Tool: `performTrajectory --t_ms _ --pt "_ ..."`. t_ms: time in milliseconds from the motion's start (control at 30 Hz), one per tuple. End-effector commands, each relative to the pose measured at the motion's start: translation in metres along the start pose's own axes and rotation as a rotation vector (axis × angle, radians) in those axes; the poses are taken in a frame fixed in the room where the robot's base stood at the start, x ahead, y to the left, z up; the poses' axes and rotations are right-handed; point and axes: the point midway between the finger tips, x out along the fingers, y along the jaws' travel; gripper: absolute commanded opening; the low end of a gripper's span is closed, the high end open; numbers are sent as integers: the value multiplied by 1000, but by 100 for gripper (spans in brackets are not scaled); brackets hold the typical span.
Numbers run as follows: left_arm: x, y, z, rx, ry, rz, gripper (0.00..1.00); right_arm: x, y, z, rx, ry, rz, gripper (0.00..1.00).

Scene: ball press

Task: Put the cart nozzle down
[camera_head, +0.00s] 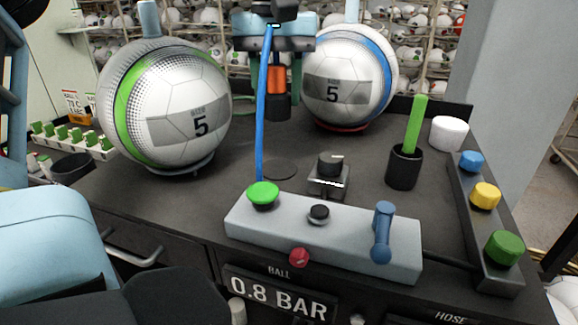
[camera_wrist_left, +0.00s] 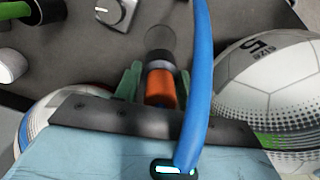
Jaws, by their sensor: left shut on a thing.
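The orange and dark nozzle (camera_head: 277,80) hangs between the fingers of my left gripper (camera_head: 276,75) at the top middle of the head view. My left gripper is shut on it and holds it above the dark cart top (camera_head: 225,195). In the left wrist view the orange nozzle (camera_wrist_left: 161,88) sits between the green fingers, pointing at a dark round disc (camera_wrist_left: 160,40) on the cart top. That disc (camera_head: 280,170) also shows in the head view. A blue hose (camera_head: 262,110) passes in front of the gripper. My right gripper is not in view.
Two footballs (camera_head: 165,105) (camera_head: 348,75) stand on either side of the gripper. A black knob (camera_head: 330,170), a grey control box (camera_head: 325,235), a black cup (camera_head: 404,167) with a green stick and a white cylinder (camera_head: 449,133) stand near the disc.

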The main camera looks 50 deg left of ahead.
Motion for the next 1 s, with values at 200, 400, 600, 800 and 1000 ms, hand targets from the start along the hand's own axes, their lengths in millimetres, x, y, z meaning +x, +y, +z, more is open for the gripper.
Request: performTrajectory --t_ms 200,400,600,800,1000 --pt "2 0 -1 12 0 0 16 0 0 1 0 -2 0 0" --pt "30 -1 0 11 -3 -3 16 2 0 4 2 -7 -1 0" --pt "58 -1 -1 10 -1 -1 16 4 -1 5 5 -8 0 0" --pt "64 0 -1 9 1 0 16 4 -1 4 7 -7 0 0" --pt "78 -1 0 10 -2 -1 16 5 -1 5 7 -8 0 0"
